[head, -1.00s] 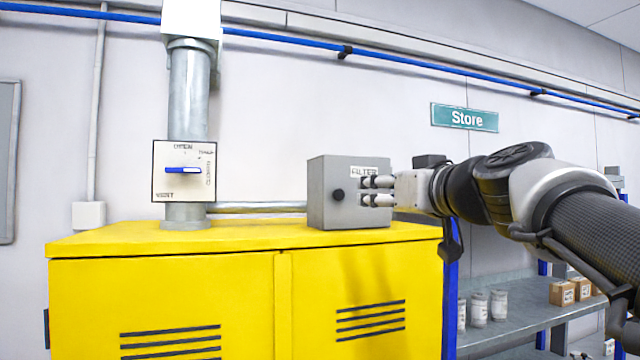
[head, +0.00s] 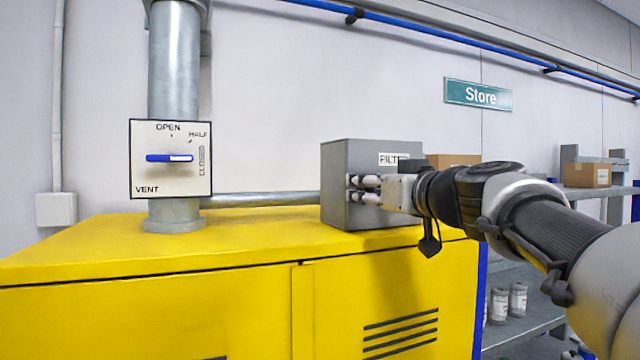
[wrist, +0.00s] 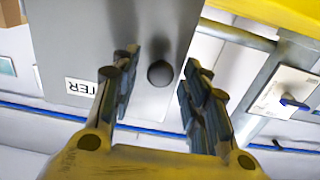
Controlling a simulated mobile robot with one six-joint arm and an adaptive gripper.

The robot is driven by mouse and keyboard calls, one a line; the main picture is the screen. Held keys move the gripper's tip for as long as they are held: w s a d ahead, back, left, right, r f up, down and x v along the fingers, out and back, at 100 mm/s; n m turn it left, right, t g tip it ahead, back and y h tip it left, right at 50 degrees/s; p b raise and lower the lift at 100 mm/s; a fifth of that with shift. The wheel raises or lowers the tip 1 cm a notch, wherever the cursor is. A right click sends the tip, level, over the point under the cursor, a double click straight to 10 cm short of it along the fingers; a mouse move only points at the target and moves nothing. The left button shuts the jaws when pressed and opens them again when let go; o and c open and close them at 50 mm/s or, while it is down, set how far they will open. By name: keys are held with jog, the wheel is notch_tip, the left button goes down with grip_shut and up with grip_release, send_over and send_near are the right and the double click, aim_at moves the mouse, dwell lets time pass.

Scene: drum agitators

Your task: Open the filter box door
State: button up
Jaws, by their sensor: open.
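The filter box (head: 338,165) is a grey box with a FILTER label, standing on top of the yellow cabinet. Its front door looks shut. In the wrist view the door face (wrist: 90,40) fills the upper left, with a round dark knob (wrist: 160,73) near its edge. My gripper (head: 352,188) is in front of the door in the head view and hides the knob there. In the wrist view my open gripper (wrist: 150,85) has one finger on each side of the knob. I see gaps between the fingers and the knob.
The yellow cabinet (head: 150,265) lies below the box. A pipe with a VENT dial (head: 171,180) and blue lever stands to the left. A horizontal pipe (head: 260,199) runs behind to the box. Shelves (head: 520,320) with jars and cartons are at the right.

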jog(key=shift+s, duration=0.15)
jog(key=shift+c, duration=0.6)
grip_shut()
